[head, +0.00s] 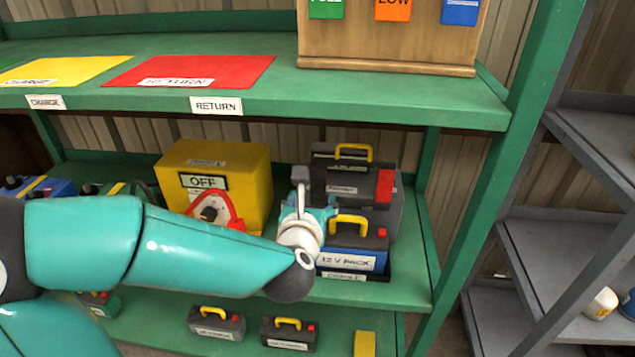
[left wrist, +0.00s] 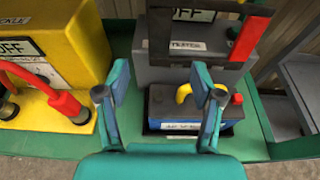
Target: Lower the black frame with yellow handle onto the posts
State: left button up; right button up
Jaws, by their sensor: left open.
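The black frame (head: 318,182) with a yellow handle (head: 353,152) stands raised at the grey box (head: 388,215) behind the battery. A red block (head: 384,189) sits at its right side. In the left wrist view, the frame's dark bar (left wrist: 225,5) and red block (left wrist: 248,38) show at the top. The blue-and-black battery (head: 352,262) sits below in its cradle, with its own yellow handle and a red post cap (head: 382,233). My left gripper (head: 318,212) is open and empty at the battery's left; its fingers also show in the left wrist view (left wrist: 163,95). My right gripper is out of view.
A yellow box (head: 240,165) marked OFF, with a red-handled switch (head: 215,210), stands left of the gripper. The upper green shelf (head: 350,108) overhangs from above. A green upright (head: 490,200) stands to the right. Smaller batteries (head: 217,323) sit on the shelf below.

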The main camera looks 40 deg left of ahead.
aim_at(318, 182)
pick_arm(q)
jog(key=x, duration=1.2)
jog(key=shift+w+f, duration=0.15)
jog(key=shift+f, duration=0.05)
